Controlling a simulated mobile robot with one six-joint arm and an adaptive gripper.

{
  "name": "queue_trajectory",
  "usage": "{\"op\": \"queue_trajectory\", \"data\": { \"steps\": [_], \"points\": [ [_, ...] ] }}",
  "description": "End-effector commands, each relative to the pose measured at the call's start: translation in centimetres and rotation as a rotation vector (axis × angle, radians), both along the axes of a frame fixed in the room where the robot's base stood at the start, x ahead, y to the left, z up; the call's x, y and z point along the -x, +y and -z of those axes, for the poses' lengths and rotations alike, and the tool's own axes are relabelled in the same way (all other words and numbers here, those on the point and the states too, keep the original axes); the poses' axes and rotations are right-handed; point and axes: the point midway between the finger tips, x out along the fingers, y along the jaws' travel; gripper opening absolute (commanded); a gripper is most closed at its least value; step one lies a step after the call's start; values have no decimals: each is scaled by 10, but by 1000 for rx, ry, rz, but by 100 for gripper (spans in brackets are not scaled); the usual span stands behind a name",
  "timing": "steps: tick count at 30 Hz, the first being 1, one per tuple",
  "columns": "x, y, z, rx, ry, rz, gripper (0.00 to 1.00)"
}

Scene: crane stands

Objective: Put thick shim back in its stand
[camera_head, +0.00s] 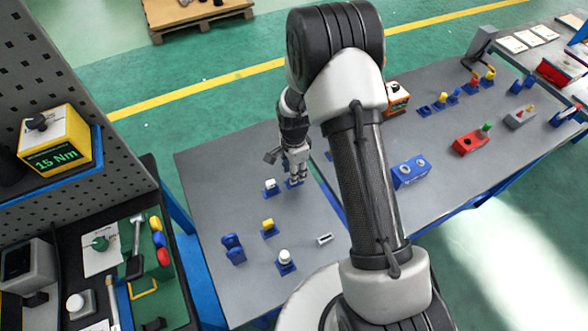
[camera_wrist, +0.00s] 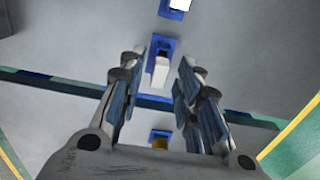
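My gripper (camera_head: 297,172) points down over the left grey table, above a small blue stand (camera_head: 293,184). In the wrist view the gripper (camera_wrist: 158,72) is open, with one finger on each side of a pale block (camera_wrist: 160,71). This block, which looks like the thick shim, stands in or right at the blue stand (camera_wrist: 164,43). Gaps show between the block and both fingers. How deep the block sits in the stand is hidden. In the head view the gripper covers most of it.
A blue stand with a white piece (camera_head: 271,186) is close left; a yellow piece (camera_head: 268,224) and a white round one (camera_head: 284,256) stand nearer. A flat pale slotted part (camera_head: 324,239) lies on the table. A gap (camera_wrist: 60,86) separates the tables.

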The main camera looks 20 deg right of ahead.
Motion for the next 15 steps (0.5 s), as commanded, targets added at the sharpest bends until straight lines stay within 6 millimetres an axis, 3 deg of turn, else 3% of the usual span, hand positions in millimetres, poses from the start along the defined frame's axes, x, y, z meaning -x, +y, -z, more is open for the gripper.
{"op": "queue_trajectory", "data": {
  "steps": [15],
  "points": [
    [0,0,-1,0,0,0,36]
  ]
}}
